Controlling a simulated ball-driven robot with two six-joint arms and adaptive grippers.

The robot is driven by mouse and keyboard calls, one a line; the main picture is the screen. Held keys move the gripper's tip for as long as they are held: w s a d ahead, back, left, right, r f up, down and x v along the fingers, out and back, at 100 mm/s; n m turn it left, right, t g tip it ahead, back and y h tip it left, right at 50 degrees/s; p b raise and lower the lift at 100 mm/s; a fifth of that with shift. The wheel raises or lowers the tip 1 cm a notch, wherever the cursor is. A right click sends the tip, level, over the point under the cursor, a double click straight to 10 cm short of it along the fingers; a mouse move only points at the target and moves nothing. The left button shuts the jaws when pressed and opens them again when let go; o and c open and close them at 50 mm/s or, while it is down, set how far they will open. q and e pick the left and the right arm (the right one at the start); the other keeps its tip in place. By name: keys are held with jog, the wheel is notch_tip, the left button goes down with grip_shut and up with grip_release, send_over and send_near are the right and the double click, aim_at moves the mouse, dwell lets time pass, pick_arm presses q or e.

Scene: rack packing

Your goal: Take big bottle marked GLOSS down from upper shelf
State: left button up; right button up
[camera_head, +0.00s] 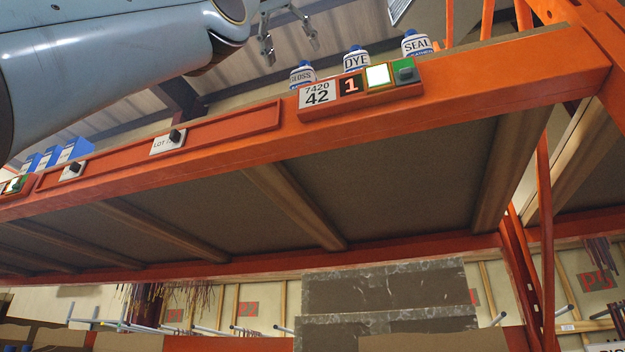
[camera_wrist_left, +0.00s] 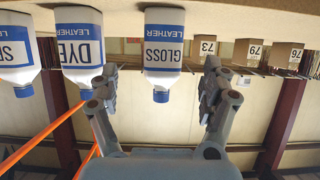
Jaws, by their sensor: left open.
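The GLOSS bottle (camera_head: 302,77), white with a blue cap and a blue-and-white label, stands on the upper shelf (camera_head: 215,143); the shelf's front edge hides its lower part. My left gripper (camera_head: 290,43) is open and empty, above and a little left of the bottle in the head view. The left wrist view is upside down: the GLOSS bottle (camera_wrist_left: 164,50) appears between the two spread fingers of my left gripper (camera_wrist_left: 157,85), cap toward the palm. I see no contact. My right gripper is not in view.
A DYE bottle (camera_head: 356,62) and a SEAL bottle (camera_head: 416,46) stand in a row right of GLOSS. In the wrist view, the DYE bottle (camera_wrist_left: 80,45) is close beside one finger. Small numbered boxes (camera_wrist_left: 247,52) show on the other side. A display panel (camera_head: 360,85) sits on the orange beam.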

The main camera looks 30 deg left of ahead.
aim_at(300, 81)
pick_arm(q)
jog(key=p+x, duration=0.1)
jog(key=x, duration=0.4)
jog(key=shift+a, duration=0.1)
jog(key=shift+w+a+f, duration=0.1)
jog(key=shift+w+f, duration=0.05)
jog(key=shift+w, duration=0.15)
jog(key=shift+w+a+f+p, duration=0.3)
jog(key=shift+w+f+p, duration=0.05)
jog(key=shift+w+f, duration=0.35)
jog(key=shift+p+x, duration=0.75)
jog(key=shift+x, duration=0.4)
jog(key=shift+w+a, duration=0.15)
jog(key=shift+w, duration=0.2)
jog(key=shift+f, duration=0.1)
jog(key=shift+s, duration=0.3)
jog(key=shift+c, duration=1.5)
jog(key=shift+w, duration=0.15)
jog(key=c, duration=1.2)
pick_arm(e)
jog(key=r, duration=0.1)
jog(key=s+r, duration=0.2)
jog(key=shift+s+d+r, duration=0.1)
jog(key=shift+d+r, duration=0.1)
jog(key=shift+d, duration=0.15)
